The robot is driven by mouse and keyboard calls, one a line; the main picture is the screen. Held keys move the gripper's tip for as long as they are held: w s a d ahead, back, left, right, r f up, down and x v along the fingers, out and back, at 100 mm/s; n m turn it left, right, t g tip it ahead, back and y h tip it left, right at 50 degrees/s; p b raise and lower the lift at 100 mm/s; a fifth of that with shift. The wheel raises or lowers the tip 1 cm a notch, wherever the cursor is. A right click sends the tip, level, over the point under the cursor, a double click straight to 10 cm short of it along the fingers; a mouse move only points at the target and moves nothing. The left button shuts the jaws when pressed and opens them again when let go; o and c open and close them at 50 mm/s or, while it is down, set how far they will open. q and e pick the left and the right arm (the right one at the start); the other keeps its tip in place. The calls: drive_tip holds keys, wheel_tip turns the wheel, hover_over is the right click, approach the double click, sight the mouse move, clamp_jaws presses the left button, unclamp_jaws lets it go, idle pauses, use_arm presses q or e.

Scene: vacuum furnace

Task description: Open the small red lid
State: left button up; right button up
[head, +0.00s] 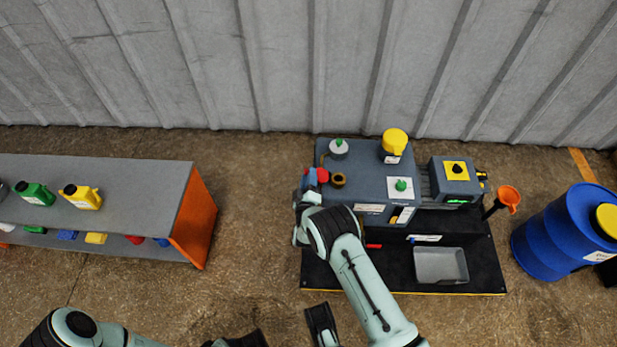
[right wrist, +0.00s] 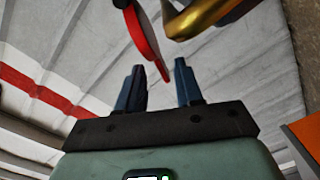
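The small red lid (head: 322,175) is at the left end of the grey-blue machine, beside a brass ring-shaped port (head: 338,180). In the right wrist view the red lid (right wrist: 146,38) stands edge-on, tilted, beside the brass part (right wrist: 205,18). My right gripper (head: 311,178) is at the machine's left side, right by the lid.
The machine has a yellow cap (head: 395,138) and a green knob (head: 401,184) on top. A grey tray (head: 440,264) lies on the black base in front. A blue barrel (head: 560,240) stands right, a shelf (head: 150,195) with bottles left. Bare floor lies between shelf and machine.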

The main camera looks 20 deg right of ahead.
use_arm(q)
drive_tip(key=shift+r, duration=0.1)
use_arm(e)
drive_tip(key=shift+r, duration=0.1)
use_arm(q)
drive_tip(key=shift+t+h, duration=0.3)
drive_tip(key=shift+w+d+r+p, duration=0.2)
drive_tip(key=shift+d+r+p, duration=0.15)
drive_tip(key=shift+r+p, duration=0.4)
drive_tip(key=shift+w+d+r+p, duration=0.15)
drive_tip(key=shift+d+r+p, duration=0.25)
drive_tip(key=shift+r, duration=0.55)
drive_tip(key=shift+w+d+r+p, duration=0.25)
drive_tip(key=shift+r+p, duration=0.4)
drive_tip(key=shift+r, duration=0.2)
use_arm(e)
drive_tip(key=v, duration=1.3)
drive_tip(key=shift+s, duration=0.2)
drive_tip(key=shift+a, duration=0.1)
